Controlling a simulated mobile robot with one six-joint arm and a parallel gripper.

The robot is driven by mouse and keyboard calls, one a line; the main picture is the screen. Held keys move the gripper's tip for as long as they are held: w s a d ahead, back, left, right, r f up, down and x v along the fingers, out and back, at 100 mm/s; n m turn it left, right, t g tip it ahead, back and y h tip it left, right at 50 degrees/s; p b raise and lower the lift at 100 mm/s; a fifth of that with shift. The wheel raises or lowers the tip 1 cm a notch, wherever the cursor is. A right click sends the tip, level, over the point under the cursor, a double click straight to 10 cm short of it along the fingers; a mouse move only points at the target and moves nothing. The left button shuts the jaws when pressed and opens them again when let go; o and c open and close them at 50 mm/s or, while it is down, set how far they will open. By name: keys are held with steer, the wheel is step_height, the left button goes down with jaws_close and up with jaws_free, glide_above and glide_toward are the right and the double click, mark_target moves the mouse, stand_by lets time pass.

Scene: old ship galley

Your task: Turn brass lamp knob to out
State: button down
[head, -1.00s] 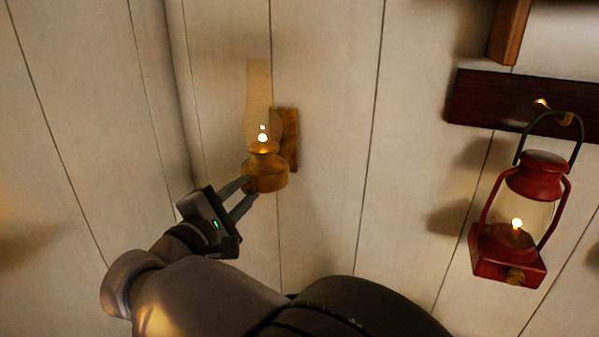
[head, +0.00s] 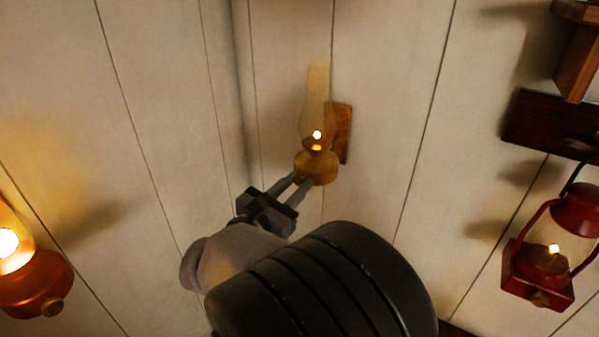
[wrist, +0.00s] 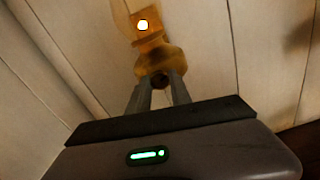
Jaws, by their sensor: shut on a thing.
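The brass lamp (head: 318,168) hangs on a wooden wall block near the corner, with a tall clear chimney and a small lit flame. It also shows at the top of the wrist view (wrist: 155,58). Its round knob (wrist: 159,80) sits on the near side of the brass body, between my fingertips in the wrist view. My gripper (head: 299,182) reaches up to the lamp from the lower left and is shut on the knob (head: 302,178). In the wrist view my gripper (wrist: 160,84) has one finger on each side of the knob. The fingers partly hide the knob in the head view.
A red lantern (head: 575,210), lit, hangs at the right below a dark wooden rail (head: 535,122). A copper-red lamp (head: 35,283), brightly lit, is at the lower left edge. A wooden bracket (head: 577,60) juts out at the upper right. The wall around the brass lamp is bare.

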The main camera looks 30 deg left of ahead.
steer(key=n+p, duration=0.4)
steer(key=n, duration=0.1)
steer(key=n+p, duration=0.2)
steer(key=shift+r, duration=0.35)
steer(key=n+p, duration=0.2)
steer(key=n, duration=0.1)
steer(key=shift+n+p, duration=0.3)
steer(key=shift+p, duration=0.1)
steer(key=shift+f+n+p, duration=0.15)
steer(key=shift+n+p, duration=0.6)
steer(key=shift+n, duration=0.35)
steer(key=shift+f, duration=0.1)
steer(key=c, duration=1.2)
jaws_free()
steer(key=shift+w+d, duration=0.1)
steer(key=shift+o, duration=0.2)
